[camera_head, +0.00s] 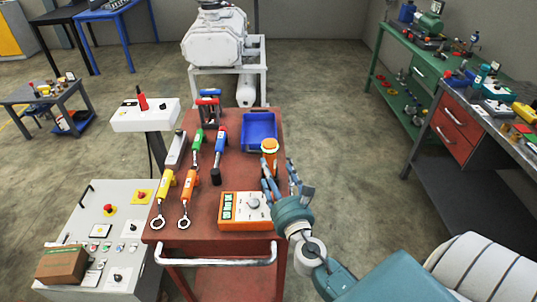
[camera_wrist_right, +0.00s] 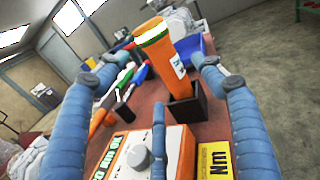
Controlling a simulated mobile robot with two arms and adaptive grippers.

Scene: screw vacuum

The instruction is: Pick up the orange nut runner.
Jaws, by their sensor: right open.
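The orange nut runner (camera_head: 269,146) stands upright on the right side of the red cart top (camera_head: 208,228). In the right wrist view the nut runner (camera_wrist_right: 161,50) has a white band near its top, and its lower end sits in a dark square holder (camera_wrist_right: 187,109). My right gripper (camera_head: 278,176) is open and empty, just in front of the nut runner. In the wrist view its blue fingers (camera_wrist_right: 157,68) are spread to either side of it, with a third finger below. Contact cannot be told. My left gripper is not in view.
An orange-and-white box with a knob (camera_head: 231,211) lies in front of the nut runner, close to my right gripper. A blue bin (camera_head: 258,143) sits behind. Yellow (camera_head: 166,184), orange (camera_head: 188,185), green and blue hand tools lie to the left. A push handle (camera_head: 215,262) lines the cart's front.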

